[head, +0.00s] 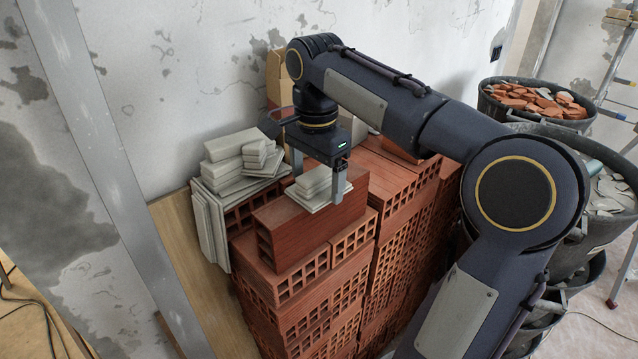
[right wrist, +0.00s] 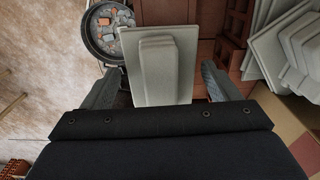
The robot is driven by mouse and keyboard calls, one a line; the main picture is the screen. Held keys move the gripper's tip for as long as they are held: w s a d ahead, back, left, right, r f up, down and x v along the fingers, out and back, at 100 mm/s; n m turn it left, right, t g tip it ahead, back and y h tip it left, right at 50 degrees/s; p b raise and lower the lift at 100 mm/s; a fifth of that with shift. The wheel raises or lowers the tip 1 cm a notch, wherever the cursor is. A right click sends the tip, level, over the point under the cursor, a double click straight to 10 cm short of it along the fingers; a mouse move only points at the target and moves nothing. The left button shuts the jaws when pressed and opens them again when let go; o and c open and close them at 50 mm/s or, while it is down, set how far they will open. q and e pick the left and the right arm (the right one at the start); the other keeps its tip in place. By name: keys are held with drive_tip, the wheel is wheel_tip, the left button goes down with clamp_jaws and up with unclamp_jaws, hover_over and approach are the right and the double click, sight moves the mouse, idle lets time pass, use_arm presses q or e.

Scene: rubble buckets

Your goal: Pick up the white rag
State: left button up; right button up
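I cannot make out a white rag in either view. A small stack of pale grey-white slabs (head: 318,188) lies on top of a red hollow brick. It also shows in the right wrist view (right wrist: 157,65), with a wider slab under narrower ones. My right gripper (head: 318,178) is open above this stack, one finger on each side. In the right wrist view its two fingers (right wrist: 158,85) are apart with the slabs between them; I cannot tell whether they touch. My left gripper is in neither view.
A larger pile of pale slabs (head: 236,160) lies left of the gripper, against the wall. Stacked red hollow bricks (head: 300,285) fill the middle. Dark buckets of rubble (head: 488,98) stand at the right. A ladder (head: 612,70) leans at the far right.

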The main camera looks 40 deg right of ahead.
drive_tip(key=c, duration=0.7)
drive_tip(key=shift+r, duration=0.2)
